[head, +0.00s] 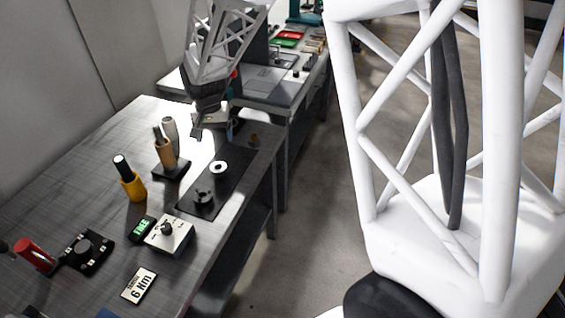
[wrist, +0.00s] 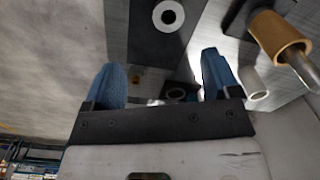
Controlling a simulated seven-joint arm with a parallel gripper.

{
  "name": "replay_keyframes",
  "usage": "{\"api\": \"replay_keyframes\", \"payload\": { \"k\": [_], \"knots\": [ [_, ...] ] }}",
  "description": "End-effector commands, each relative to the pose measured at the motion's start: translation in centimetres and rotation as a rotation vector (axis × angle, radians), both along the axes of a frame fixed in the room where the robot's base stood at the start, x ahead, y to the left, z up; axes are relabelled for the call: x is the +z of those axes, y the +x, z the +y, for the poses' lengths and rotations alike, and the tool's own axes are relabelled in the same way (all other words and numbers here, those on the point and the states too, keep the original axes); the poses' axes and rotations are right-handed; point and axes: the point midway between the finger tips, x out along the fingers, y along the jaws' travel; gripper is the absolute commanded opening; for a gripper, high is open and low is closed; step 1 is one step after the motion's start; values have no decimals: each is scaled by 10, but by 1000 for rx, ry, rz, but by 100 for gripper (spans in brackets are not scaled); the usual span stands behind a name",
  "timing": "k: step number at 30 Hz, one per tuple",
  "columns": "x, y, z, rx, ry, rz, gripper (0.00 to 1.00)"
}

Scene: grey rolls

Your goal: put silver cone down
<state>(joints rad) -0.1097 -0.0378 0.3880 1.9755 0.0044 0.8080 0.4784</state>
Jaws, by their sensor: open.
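My gripper (head: 198,132) is above the far end of the grey table, beyond the dark mat. In the wrist view its two blue fingers (wrist: 163,62) are spread apart, with a gap between them. A bright silvery shape and a small dark ring (wrist: 176,93) show low in that gap, near the gripper base. I cannot tell whether this is the silver cone or whether a finger touches it. No cone is clearly made out in the head view, where the gripper covers part of the table.
The dark mat (head: 232,172) bears a white ring (head: 218,167) and a black knob-like part (head: 203,197). A tan holder (head: 165,153) and a pale cylinder (head: 171,130) stand left of my gripper. A yellow-handled tool (head: 131,184) and a dial box (head: 169,234) are nearer.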

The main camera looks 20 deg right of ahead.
Motion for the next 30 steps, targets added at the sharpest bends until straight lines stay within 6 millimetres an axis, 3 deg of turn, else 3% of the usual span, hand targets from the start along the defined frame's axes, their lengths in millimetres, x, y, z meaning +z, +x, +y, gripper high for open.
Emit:
{"api": "replay_keyframes", "payload": {
  "k": [9, 15, 30],
  "knots": [
    [62, -64, -22, 70, -1, -53, 82],
    [93, -113, -35, 122, -4, -84, 82],
    [142, -242, -62, 250, -28, -166, 82]
  ]
}}
